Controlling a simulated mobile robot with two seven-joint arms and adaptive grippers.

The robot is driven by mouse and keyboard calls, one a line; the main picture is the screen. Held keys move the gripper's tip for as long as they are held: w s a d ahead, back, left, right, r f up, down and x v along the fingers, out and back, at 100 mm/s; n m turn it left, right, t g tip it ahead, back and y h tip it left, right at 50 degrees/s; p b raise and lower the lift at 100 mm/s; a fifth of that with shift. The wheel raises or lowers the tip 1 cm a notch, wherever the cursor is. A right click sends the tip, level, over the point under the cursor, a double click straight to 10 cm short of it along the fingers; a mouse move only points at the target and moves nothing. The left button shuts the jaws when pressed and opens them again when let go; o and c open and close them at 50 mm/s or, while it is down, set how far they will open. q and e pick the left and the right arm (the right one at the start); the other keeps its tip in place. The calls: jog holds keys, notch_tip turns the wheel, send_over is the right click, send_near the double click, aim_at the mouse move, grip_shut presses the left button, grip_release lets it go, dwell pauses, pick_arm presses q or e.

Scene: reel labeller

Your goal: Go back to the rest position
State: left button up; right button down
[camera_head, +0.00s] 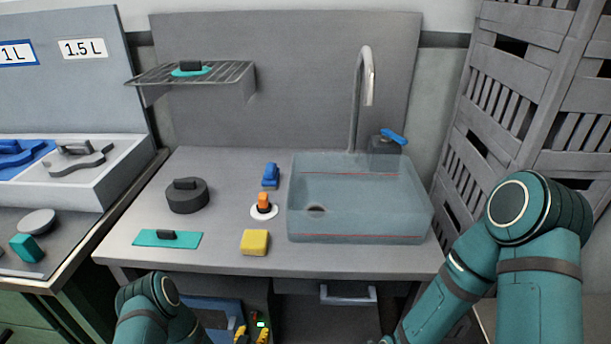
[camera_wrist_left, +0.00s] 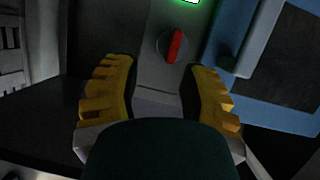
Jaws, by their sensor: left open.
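My left gripper (camera_head: 252,335) shows at the bottom edge of the head view, low in front of the counter. Its yellow fingers are apart and nothing is between them. In the left wrist view the open fingers (camera_wrist_left: 158,75) face a grey panel with a red-marked knob (camera_wrist_left: 172,45) and a lit green display (camera_wrist_left: 182,2). The knob is beyond the fingertips; I cannot tell how far. My right arm (camera_head: 520,240) is bent at the right of the head view, and its gripper is out of the frame.
Above the left gripper is the counter (camera_head: 340,262) with a sink (camera_head: 360,205), a yellow sponge (camera_head: 254,242), a teal plate with a handle (camera_head: 168,239) and a dark round weight (camera_head: 187,197). A drawer handle (camera_head: 348,297) juts out below. Grey slatted panels (camera_head: 520,85) stand at right.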

pick_arm(q)
jog(key=s+d+r+n+g+h, duration=0.1)
jog(key=s+d+r+g, duration=0.2)
jog(key=s+r+g, duration=0.2)
jog(key=s+d+r+n+g+h, duration=0.1)
jog(key=s+d+r+g, duration=0.2)
jog(key=s+r+g, duration=0.3)
jog(key=s+r, duration=0.4)
jog(key=s, duration=0.2)
jog(key=shift+s+r+g, duration=0.15)
jog(key=shift+s+g, duration=0.15)
jog(key=shift+s, duration=0.1)
jog(key=shift+d, duration=0.1)
